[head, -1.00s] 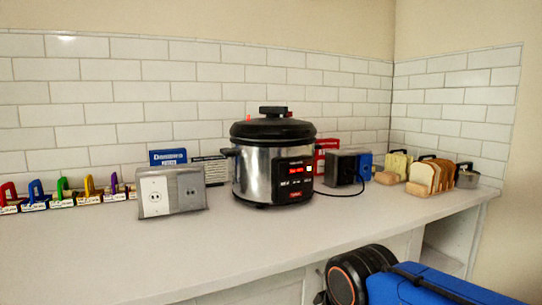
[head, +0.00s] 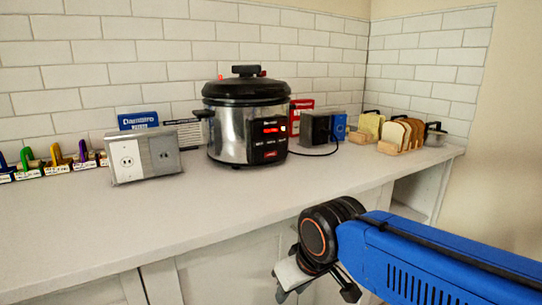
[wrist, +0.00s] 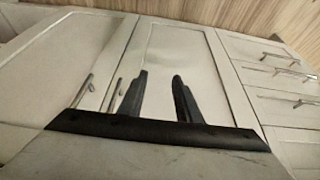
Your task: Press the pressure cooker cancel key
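The pressure cooker (head: 230,130) stands upright on the counter, silver with a black lid and a black front panel. The panel (head: 270,138) shows red lit displays and small keys; the cancel key's label is too small to read. My gripper (head: 318,296) is low in front of the counter, below its top and well apart from the cooker. In the wrist view my gripper (wrist: 160,95) has its two dark fingers spread with a gap between them and nothing held. The cooker is not in the wrist view.
The counter (head: 200,215) is clear in front of the cooker. A grey socket box (head: 145,156) stands left of it; a black box (head: 315,128) with a cable and bread slices in a rack (head: 400,134) stand right. Cabinet doors (wrist: 175,50) fill the wrist view.

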